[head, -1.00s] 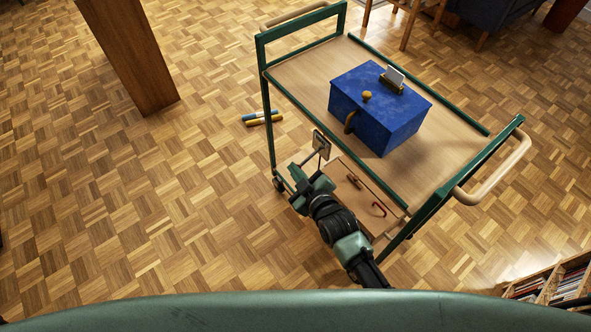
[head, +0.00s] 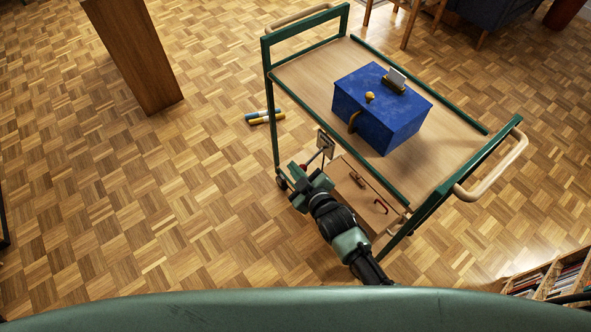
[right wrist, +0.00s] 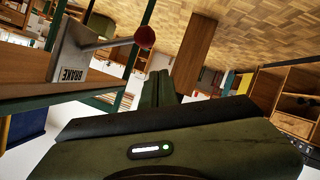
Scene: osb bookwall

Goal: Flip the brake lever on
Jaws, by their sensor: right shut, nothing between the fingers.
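The brake lever has a metal plate labelled BRAKE (right wrist: 72,74), a thin rod and a red ball knob (right wrist: 145,37). In the right wrist view the rod runs from the plate at the left to the knob near the top. In the head view the small plate (head: 326,143) sits on the near long side of the green-framed cart (head: 304,82). My right gripper (right wrist: 160,86) is shut and empty. Its fingers are close to the knob, which appears just above and left of them; I cannot tell whether they touch. My left gripper is not in view.
A blue box (head: 379,112) stands on the cart's top. Small items lie on the lower shelf (head: 350,190). A wooden post (head: 135,55) stands at upper left, and blue and yellow objects (head: 264,117) lie on the floor. The parquet at left is clear.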

